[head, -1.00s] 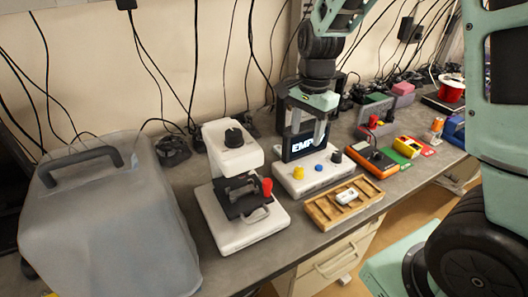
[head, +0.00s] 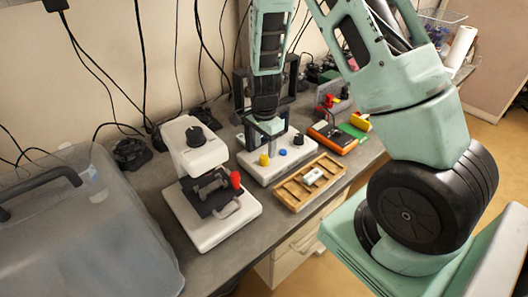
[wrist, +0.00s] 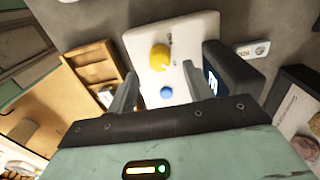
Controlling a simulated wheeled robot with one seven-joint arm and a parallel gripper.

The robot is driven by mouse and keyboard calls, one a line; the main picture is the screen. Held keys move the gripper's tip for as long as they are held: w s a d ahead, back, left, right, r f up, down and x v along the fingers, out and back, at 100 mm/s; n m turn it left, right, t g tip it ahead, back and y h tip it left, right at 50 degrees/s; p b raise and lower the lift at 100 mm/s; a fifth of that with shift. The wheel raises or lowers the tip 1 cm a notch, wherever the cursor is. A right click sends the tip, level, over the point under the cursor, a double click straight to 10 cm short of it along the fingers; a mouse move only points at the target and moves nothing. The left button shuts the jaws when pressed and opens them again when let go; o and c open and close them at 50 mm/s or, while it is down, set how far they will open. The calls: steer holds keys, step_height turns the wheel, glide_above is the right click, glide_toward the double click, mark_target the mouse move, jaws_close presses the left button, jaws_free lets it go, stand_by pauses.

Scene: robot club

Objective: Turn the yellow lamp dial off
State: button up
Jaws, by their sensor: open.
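The yellow dial (head: 264,160) stands on a white panel (head: 252,174) at the panel's near left. In the wrist view the yellow dial (wrist: 160,57) shows a ridged side and has small dark marks printed next to it. A blue knob (head: 283,152) and a black knob (head: 298,139) share the panel; the blue one also shows in the wrist view (wrist: 166,92). My gripper (wrist: 160,68) is open and empty, pointing down at the panel. The dial lies between the two finger lines in the wrist view, with no contact visible. In the head view my gripper (head: 271,126) hides part of the panel.
A black frame with a display (wrist: 232,72) rises behind the panel, close to one finger. A wooden tray (head: 290,194) lies in front, and a white machine with a red knob (head: 235,179) stands left. A large translucent bin (head: 85,225) fills the far left.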

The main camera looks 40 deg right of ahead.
mark_target(264, 156)
steer(key=shift+f+p, duration=0.3)
steer(key=shift+f, duration=1.75)
steer(key=c, duration=1)
steer(key=shift+o, duration=0.2)
